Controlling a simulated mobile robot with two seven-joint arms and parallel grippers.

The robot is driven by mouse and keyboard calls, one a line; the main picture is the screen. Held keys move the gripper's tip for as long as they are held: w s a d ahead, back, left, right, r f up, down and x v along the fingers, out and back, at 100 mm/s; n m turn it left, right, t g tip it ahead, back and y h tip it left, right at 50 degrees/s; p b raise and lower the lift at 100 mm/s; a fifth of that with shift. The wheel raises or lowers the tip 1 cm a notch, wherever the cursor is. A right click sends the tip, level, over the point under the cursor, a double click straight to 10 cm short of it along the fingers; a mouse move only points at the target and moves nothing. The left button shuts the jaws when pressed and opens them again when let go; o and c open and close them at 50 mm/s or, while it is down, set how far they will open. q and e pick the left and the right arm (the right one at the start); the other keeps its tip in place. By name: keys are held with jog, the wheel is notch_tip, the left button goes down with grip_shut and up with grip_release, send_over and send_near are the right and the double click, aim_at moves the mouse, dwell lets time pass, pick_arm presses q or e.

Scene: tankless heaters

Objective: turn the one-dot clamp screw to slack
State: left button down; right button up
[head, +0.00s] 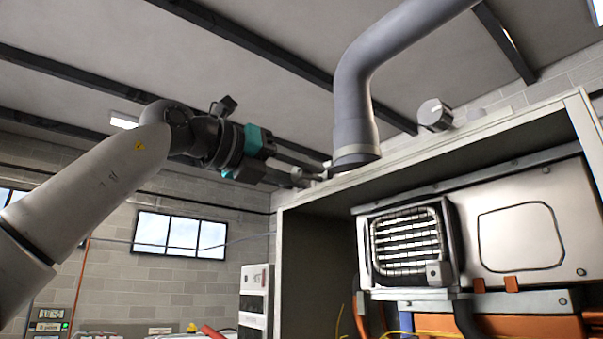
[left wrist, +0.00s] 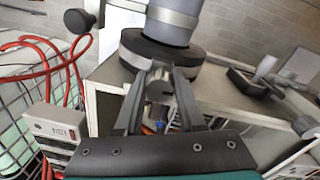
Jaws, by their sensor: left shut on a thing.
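The grey flue pipe (head: 352,95) rises from a dark collar on top of the open heater cabinet (head: 290,250). In the left wrist view the pipe (left wrist: 178,32) has a metal band, and a thick dark collar (left wrist: 130,56) lies below it. My left gripper (head: 318,172) reaches in from the left at the collar's near side. In the left wrist view its fingers (left wrist: 160,80) are shut on a small dark grey screw head (left wrist: 160,90), directly below the collar. The dot marking on this screw cannot be made out. My right gripper is not in view.
A round metal knob (head: 435,114) sits further right on the cabinet top. A louvred heater unit (head: 410,240) is inside the cabinet. In the left wrist view, red hoses (left wrist: 62,65) and a wire rack (left wrist: 15,95) stand at the left, and a black tray (left wrist: 250,82) lies at the right.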

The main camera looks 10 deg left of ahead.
pick_arm(q)
jog(key=shift+r, duration=0.1)
dwell(0.3)
jog(key=c, duration=0.5)
grip_release()
jog(key=shift+s+a, duration=0.1)
jog(key=shift+s+a, duration=0.2)
jog(key=b+v, duration=0.4)
jog(key=v, duration=1)
jog(key=shift+s+a, duration=0.15)
jog(key=shift+s, duration=0.05)
